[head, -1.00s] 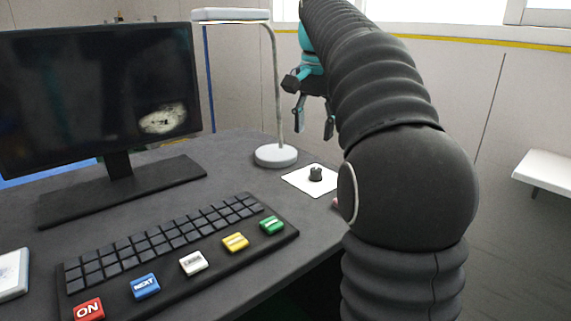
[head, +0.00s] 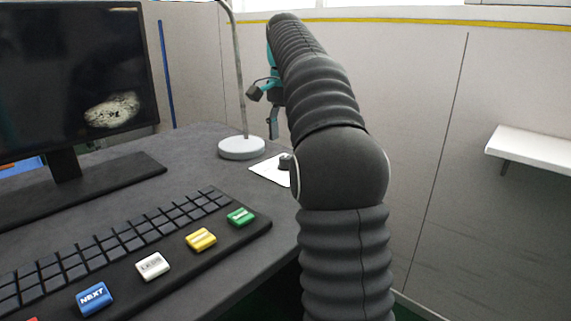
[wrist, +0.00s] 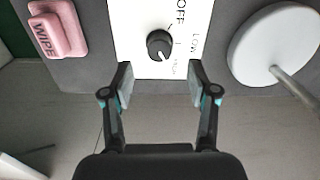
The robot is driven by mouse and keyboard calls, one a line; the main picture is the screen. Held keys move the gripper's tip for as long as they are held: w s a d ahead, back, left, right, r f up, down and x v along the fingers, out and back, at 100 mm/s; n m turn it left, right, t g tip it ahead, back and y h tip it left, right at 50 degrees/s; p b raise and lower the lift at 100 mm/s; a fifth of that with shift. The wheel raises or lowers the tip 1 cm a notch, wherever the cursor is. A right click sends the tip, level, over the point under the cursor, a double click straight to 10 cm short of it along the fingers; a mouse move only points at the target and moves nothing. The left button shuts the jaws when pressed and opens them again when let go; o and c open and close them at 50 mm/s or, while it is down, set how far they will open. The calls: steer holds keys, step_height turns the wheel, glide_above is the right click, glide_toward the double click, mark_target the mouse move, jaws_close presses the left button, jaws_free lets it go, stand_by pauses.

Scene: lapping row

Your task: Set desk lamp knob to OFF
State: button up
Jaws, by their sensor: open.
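The desk lamp knob is a small black dial (wrist: 160,45) on a white plate (wrist: 142,22) marked OFF and LOW, with a third label partly blurred. In the wrist view its pale pointer mark seems aimed down and right, away from OFF. In the head view the knob (head: 285,162) is partly hidden by my arm. The lamp's round white base (head: 242,148) stands just behind the plate. My gripper (wrist: 160,85) is open and empty, its fingertips apart on either side below the knob in the wrist view, not touching it.
A pink WIPE block (wrist: 57,28) lies left of the plate in the wrist view. A keyboard panel with coloured buttons (head: 201,239) and a monitor (head: 75,80) stand left in the head view. A white shelf (head: 530,148) is on the right wall.

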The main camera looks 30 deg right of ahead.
mark_target(283, 165)
steer(key=shift+f+b, duration=0.8)
steer(key=shift+f, duration=2)
jaws_close()
